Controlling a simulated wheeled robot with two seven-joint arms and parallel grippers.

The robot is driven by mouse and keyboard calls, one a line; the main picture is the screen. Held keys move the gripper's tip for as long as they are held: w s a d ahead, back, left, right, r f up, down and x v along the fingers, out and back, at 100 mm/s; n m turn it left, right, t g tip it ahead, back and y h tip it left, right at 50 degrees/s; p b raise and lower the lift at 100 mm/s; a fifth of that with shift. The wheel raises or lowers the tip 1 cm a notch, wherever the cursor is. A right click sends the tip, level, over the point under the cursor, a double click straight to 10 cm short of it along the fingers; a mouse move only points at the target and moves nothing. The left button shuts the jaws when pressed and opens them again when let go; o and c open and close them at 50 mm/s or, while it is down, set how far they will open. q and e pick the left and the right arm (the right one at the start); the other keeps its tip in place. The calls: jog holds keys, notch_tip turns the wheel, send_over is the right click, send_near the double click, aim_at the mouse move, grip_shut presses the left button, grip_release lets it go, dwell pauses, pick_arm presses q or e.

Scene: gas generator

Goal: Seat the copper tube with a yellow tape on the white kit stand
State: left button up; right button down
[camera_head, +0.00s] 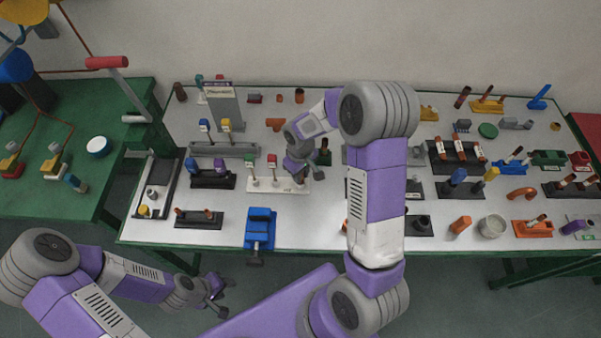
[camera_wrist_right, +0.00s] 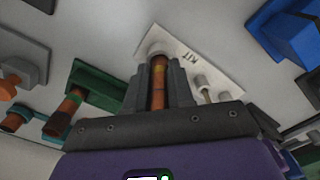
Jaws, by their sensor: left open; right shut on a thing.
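The copper tube (camera_wrist_right: 158,88) stands between the two grey fingers of my right gripper (camera_wrist_right: 160,80) in the right wrist view. A yellow tape band shows near its far end. That end is at a white round holder on the white kit stand (camera_wrist_right: 205,62), which bears the letters KIT; I cannot tell how deep it sits. In the head view my right gripper (camera_head: 302,173) is over the right end of the kit stand (camera_head: 262,187) and hides most of the tube. My left gripper (camera_head: 217,292) is open and empty, in front of the table, off its edge.
Posts with red and green tops (camera_head: 251,167) stand on the kit stand's left part. A blue vise (camera_head: 260,228) is in front of it, a black holder (camera_head: 212,180) to its left. A green block with a copper tube (camera_wrist_right: 95,85) lies close by in the wrist view.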

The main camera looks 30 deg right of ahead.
jog(key=shift+f, duration=0.3)
jog(key=c, duration=0.9)
grip_release()
jog(key=shift+r, duration=0.1)
notch_tip(320, 180, up, 8)
jog(key=shift+f+p, duration=0.2)
jog(key=shift+p, duration=0.35)
